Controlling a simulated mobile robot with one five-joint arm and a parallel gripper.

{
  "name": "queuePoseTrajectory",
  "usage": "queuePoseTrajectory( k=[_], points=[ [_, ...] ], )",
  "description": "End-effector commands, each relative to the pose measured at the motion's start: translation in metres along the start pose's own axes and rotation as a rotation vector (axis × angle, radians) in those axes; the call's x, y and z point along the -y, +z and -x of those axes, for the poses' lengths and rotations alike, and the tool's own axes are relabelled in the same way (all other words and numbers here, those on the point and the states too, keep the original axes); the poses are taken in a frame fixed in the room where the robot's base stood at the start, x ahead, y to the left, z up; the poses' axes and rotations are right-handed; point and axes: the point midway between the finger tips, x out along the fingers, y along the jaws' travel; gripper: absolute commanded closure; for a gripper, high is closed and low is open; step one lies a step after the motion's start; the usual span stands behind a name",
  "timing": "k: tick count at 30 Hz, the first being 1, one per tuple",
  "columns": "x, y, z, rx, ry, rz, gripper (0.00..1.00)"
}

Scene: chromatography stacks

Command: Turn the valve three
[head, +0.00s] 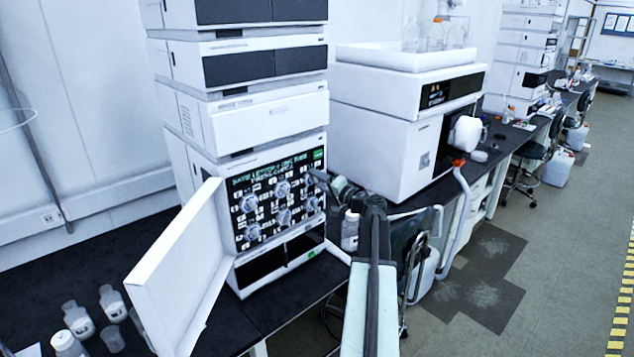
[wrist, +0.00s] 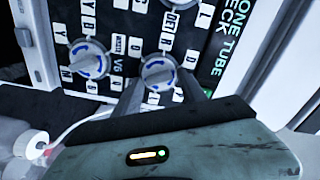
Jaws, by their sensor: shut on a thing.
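The valve panel (head: 268,197) is a black upright face with two rows of white round knobs, at the front of a stacked instrument. My gripper (head: 318,182) reaches the panel's upper right corner and covers the knob there in the head view. In the wrist view, my gripper's fingers (wrist: 160,90) lie on both sides of this knob, valve three (wrist: 158,72), which is white with blue curved marks. They are shut on it. Its own label is not legible. The neighbouring knob, labelled V6 (wrist: 88,58), is free of the fingers.
A white door (head: 178,268) stands open left of the panel. Bottles (head: 78,320) stand on the black bench at lower left. A white bottle (head: 350,230) stands right of the panel, close to my arm. A large white instrument (head: 385,140) stands further right.

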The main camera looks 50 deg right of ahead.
Motion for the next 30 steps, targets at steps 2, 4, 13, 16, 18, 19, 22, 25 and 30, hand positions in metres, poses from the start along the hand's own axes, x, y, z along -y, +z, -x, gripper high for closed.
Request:
queuePoseTrajectory(
  k=[2, 4, 13, 16, 18, 19, 22, 25, 30],
  points=[
    [0.0010, -0.0015, -0.0006, -0.004, -0.002, 0.030, 0.92],
    [0.0010, -0.0014, -0.0005, -0.003, -0.001, 0.054, 0.92],
    [0.0008, -0.0005, 0.0000, -0.001, -0.001, 0.101, 0.92],
    [0.0006, -0.0004, 0.0002, 0.000, 0.000, 0.104, 0.92],
    [0.0005, -0.0003, 0.0003, 0.000, 0.000, 0.104, 0.92],
    [0.0005, -0.0002, 0.0004, 0.000, 0.000, 0.104, 0.92],
    [0.0003, 0.0000, 0.0005, 0.001, 0.000, 0.104, 0.92],
    [0.0002, 0.0001, 0.0007, 0.001, 0.000, 0.104, 0.44],
    [0.0001, -0.0003, 0.0009, 0.000, 0.001, 0.102, 0.44]
  ],
)
